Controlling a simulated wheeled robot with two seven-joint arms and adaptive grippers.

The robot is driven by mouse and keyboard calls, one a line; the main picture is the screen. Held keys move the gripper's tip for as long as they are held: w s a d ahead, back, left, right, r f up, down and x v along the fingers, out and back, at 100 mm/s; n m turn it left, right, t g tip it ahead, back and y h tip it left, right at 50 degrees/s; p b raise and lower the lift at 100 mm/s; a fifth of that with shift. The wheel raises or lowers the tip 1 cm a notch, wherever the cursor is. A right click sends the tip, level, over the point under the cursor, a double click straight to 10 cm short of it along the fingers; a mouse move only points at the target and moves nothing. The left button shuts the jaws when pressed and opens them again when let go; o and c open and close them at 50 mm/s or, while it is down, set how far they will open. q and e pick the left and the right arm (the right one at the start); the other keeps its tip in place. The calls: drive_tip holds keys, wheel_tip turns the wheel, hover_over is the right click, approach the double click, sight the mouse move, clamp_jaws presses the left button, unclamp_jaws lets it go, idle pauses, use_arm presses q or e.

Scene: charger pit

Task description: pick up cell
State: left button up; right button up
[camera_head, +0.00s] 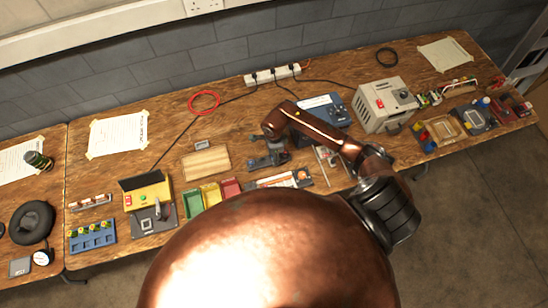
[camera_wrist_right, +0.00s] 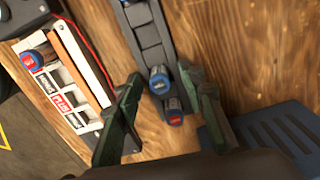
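My right gripper (camera_head: 268,153) comes in from the right in the head view, low over the middle of the bench. In the right wrist view its two green fingers (camera_wrist_right: 162,78) are open and apart. A cell with a blue top (camera_wrist_right: 158,80) stands between the fingertips, at the end of a dark holder (camera_wrist_right: 147,33). A cell with a red top (camera_wrist_right: 175,117) is just nearer the palm, also between the fingers. I see no finger clearly pressing on either. Another red-topped cell (camera_wrist_right: 31,61) sits in a white-and-orange tray (camera_wrist_right: 72,75). My left gripper is out of view.
A blue ribbed unit (camera_wrist_right: 278,130) lies close beside the right finger. The tray shows in the head view (camera_head: 290,180) in front of the gripper. A grey box (camera_head: 384,104) stands to the right, a wooden board (camera_head: 206,162) to the left. My copper-coloured body hides the bottom centre.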

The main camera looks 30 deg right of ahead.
clamp_jaws()
idle(0.3)
idle(0.3)
